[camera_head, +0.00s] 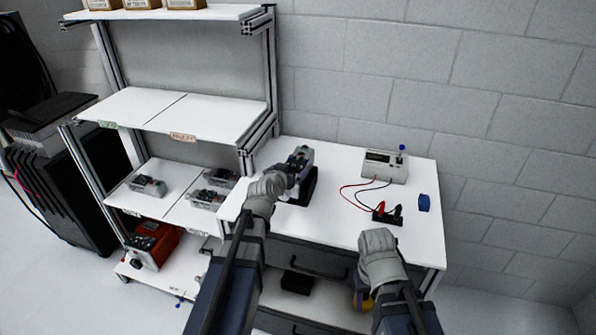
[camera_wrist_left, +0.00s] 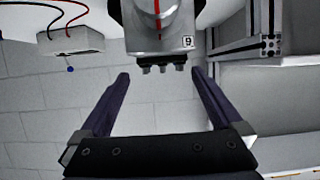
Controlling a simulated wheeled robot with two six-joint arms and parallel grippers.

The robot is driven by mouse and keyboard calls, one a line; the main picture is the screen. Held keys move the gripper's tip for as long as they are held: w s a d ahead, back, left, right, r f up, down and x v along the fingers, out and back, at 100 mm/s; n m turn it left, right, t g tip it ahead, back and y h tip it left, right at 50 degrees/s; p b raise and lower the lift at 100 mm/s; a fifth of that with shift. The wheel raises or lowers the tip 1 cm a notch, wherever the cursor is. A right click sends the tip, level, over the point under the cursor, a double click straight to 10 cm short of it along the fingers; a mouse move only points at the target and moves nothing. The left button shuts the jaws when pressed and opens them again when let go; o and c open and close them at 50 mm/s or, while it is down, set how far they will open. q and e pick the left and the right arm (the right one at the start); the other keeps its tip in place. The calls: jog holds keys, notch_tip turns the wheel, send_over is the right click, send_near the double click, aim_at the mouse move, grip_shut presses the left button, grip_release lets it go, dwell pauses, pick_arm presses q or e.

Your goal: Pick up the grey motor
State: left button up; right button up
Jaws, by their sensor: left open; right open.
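The grey motor (camera_head: 305,154) sits upright on a black stand (camera_head: 302,190) on the white workbench. In the left wrist view the motor (camera_wrist_left: 160,25) shows a red line, a "9" label and dark connectors facing the gripper. My left gripper (camera_head: 296,167) is at the motor in the head view and partly covers it. In the left wrist view the left gripper's (camera_wrist_left: 160,75) fingers are open and empty, with the motor between and just beyond their tips. My right gripper (camera_head: 378,243) is over the bench's front edge, apart from the motor. Its fingertips are hidden.
A beige meter box (camera_head: 385,165) has red and black leads running to a black clip block (camera_head: 388,216). A blue object (camera_head: 424,202) lies at the right. A shelf rack (camera_head: 185,110) with several grey parts stands left. The bench between motor and meter is clear.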

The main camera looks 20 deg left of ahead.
aim_at(295, 168)
pick_arm(q)
jog(key=shift+b+x, duration=0.35)
jog(key=shift+x, duration=0.75)
jog(key=shift+w+f+b, duration=0.25)
jog(key=shift+f+b, duration=0.05)
jog(key=shift+f, duration=0.1)
jog(key=b+x, duration=0.1)
jog(key=x, duration=0.1)
jog(key=b+x, duration=0.1)
jog(key=x, duration=0.1)
jog(key=shift+w+a+f, duration=0.1)
jog(key=shift+w+f, duration=0.05)
jog(key=shift+f, duration=0.3)
jog(key=shift+r, duration=0.1)
grip_shut()
